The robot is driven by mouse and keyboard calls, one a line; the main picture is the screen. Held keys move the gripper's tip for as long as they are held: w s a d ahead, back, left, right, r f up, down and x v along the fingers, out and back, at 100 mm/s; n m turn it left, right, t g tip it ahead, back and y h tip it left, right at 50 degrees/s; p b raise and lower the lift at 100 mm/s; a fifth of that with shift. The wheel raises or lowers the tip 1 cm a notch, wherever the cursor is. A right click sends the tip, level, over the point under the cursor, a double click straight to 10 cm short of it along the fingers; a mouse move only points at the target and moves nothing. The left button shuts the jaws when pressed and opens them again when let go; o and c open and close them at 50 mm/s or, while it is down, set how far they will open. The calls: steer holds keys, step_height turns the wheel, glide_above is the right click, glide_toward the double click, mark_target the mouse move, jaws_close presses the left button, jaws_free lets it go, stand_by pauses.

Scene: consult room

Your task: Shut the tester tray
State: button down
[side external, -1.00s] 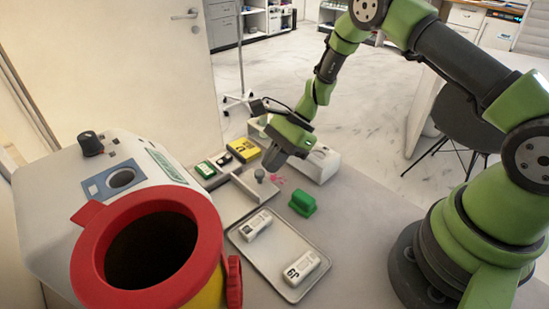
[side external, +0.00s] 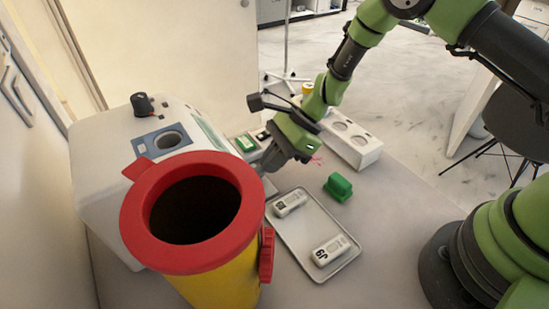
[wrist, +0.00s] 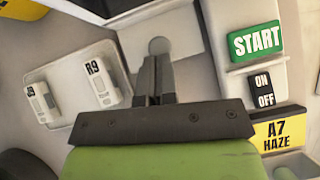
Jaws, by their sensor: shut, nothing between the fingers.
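The tester (side external: 95,160) is a white machine at the left, with a round dial and a blue-framed opening on top. Its tester tray (wrist: 188,38) shows in the wrist view as a pale flat piece with a round grey knob (wrist: 159,45), beside the tester's body. My gripper (side external: 264,168) is shut and empty, low at the tester's right side. In the wrist view its fingertips (wrist: 158,60) lie right by the knob; I cannot tell whether they touch. In the side view the arm and the bin hide most of the tester tray, so how far it stands out is unclear.
A yellow bin with a red rim (side external: 244,232) stands close in front. A metal tray (side external: 300,262) holds two white labelled units. A green block (side external: 338,187) and a white two-hole box (side external: 352,145) stand right of my gripper. START (wrist: 255,41) and ON/OFF (wrist: 264,90) blocks are nearby.

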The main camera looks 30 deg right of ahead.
steer(key=s+d+r+n+t+h, duration=0.1)
steer(key=s+d+r+n, duration=0.2)
steer(key=r, duration=0.5)
steer(key=s+d+r+n+h, duration=0.1)
steer(key=s+d+r+n, duration=0.15)
steer(key=r, duration=0.45)
steer(key=s+d+r+n+t+h, duration=0.1)
steer(key=s+d+r+n, duration=0.15)
steer(key=r, duration=0.55)
steer(key=s+d+r+n+t+h, duration=0.1)
steer(key=s+r+n+t, duration=0.1)
steer(key=s+n, duration=0.2)
steer(key=s+d+r+n+t+h, duration=0.2)
steer(key=s+r+n, duration=0.1)
steer(key=s, duration=0.6)
steer(key=shift+s+d+r+n, duration=0.15)
steer(key=shift+s+d+n, duration=0.15)
steer(key=shift+s+n, duration=0.1)
